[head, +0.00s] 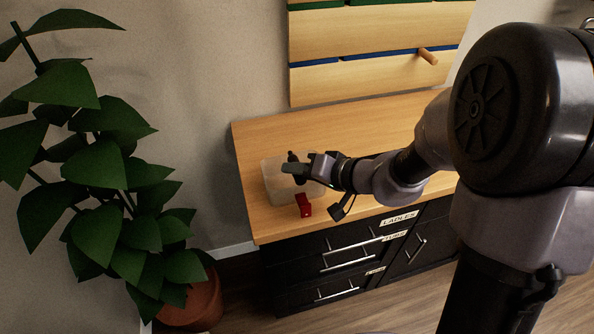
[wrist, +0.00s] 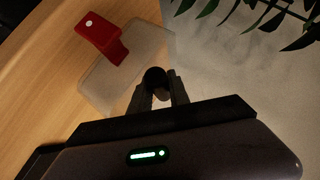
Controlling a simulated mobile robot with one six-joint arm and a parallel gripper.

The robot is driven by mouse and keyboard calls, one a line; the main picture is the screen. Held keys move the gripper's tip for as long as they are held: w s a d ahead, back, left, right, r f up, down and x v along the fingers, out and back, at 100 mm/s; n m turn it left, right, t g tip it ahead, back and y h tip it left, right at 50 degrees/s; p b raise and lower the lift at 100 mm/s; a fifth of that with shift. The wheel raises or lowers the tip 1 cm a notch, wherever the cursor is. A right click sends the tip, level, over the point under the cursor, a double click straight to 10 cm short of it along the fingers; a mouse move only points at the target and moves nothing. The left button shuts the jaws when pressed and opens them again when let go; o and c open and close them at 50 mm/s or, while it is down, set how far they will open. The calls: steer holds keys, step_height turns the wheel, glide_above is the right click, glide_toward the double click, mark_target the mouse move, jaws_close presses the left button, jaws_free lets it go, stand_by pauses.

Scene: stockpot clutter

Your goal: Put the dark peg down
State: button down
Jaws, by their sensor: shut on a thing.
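The dark peg (head: 292,157) is held in my gripper (head: 296,168), above the left part of the wooden counter, by a translucent container (head: 272,180). In the wrist view the round end of the dark peg (wrist: 154,78) shows between the two fingertips of my gripper (wrist: 158,88). The fingers are shut on it. The rest of the peg is hidden behind the gripper. From the head view I cannot tell whether the peg is over the container or just beside it. In the wrist view the container (wrist: 105,88) lies beyond the peg, to the left.
A red block-like object (head: 304,206) stands at the container's front right; it also shows in the wrist view (wrist: 98,36). The wooden counter (head: 350,125) is bare behind the arm. Black drawers lie below it. A wall board with a wooden peg (head: 428,56) hangs behind. A plant (head: 120,200) stands left.

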steer(key=shift+f, duration=0.15)
steer(key=c, duration=1.2)
jaws_free()
steer(key=shift+c, duration=0.2)
